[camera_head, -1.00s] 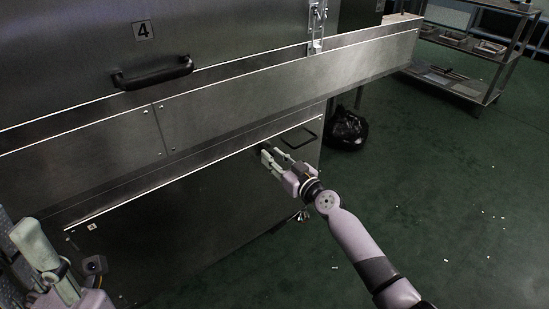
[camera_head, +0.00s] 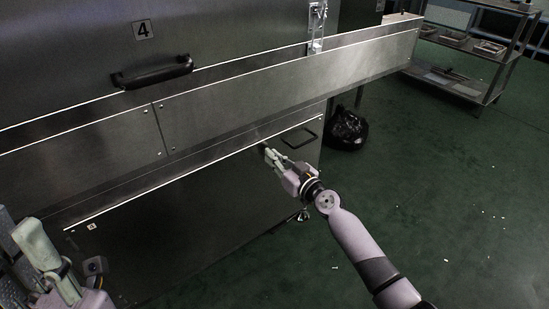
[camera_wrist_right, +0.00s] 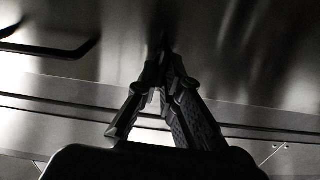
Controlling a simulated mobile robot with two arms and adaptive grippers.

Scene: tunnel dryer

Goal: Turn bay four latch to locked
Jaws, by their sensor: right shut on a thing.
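The number 4 plate (camera_head: 142,30) marks the steel door at the upper left. A bright metal toggle latch (camera_head: 317,25) sits at the top centre. My right gripper (camera_head: 268,150) is at the upper edge of the lower panel, below the long ledge. It is shut on a small dark knob-like piece, which its fingers mostly hide. The closed fingers (camera_wrist_right: 162,62) also show in the right wrist view, against the steel panel. I cannot tell whether this piece is the bay four latch. My left gripper (camera_head: 16,224) is at the lower left edge, partly cut off, with its fingers apart and nothing visible between them.
A black door handle (camera_head: 152,73) is below the number plate. A steel ledge (camera_head: 290,85) juts out above my right gripper. A dark loop handle (camera_head: 299,138) is just right of the gripper. A black bag (camera_head: 347,128) and a rack (camera_head: 470,85) stand beyond. The green floor is mostly clear.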

